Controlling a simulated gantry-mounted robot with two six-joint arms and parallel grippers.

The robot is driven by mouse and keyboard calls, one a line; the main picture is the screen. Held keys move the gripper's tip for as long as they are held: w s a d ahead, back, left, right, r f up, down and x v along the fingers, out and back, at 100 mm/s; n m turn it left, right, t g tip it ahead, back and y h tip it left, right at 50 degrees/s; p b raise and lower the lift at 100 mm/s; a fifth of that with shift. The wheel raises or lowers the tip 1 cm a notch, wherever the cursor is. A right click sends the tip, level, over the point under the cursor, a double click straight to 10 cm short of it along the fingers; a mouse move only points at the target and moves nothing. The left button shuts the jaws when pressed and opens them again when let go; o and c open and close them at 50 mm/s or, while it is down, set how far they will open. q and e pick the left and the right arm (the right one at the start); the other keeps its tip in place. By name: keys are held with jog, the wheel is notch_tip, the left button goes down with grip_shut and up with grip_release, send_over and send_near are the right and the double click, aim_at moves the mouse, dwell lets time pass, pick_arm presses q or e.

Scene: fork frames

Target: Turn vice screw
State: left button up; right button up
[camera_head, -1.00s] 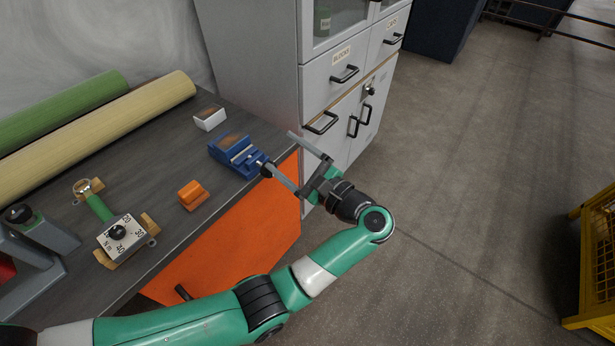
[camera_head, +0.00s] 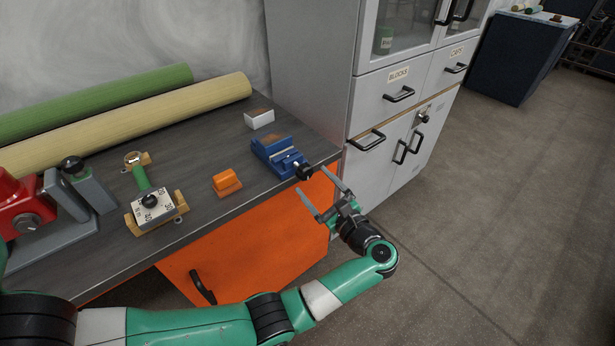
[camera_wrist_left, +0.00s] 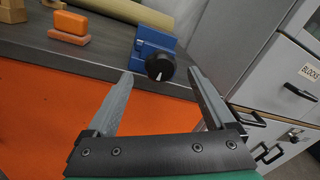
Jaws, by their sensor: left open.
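The blue vice (camera_head: 279,156) sits on the grey bench near its right end. Its black screw knob (camera_head: 303,172) faces the bench's front edge. In the left wrist view the knob (camera_wrist_left: 160,67) shows a white mark pointing downward, in front of the blue vice body (camera_wrist_left: 152,42). My left gripper (camera_head: 311,180) is open and empty, in front of the bench edge. In the left wrist view the knob appears between the two fingertips (camera_wrist_left: 160,74), a little beyond them; no contact shows. My right gripper is not in view.
An orange block (camera_head: 227,182) and a torque gauge (camera_head: 154,208) lie left of the vice. A white box (camera_head: 259,118) stands behind it. A grey cabinet (camera_head: 330,70) stands close on the right. Open floor lies right.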

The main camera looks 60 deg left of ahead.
aim_at(307, 176)
pick_arm(q)
jog(key=shift+s+a, duration=0.15)
jog(key=shift+a, duration=1.75)
jog(key=shift+d, duration=0.1)
jog(key=c, duration=1.4)
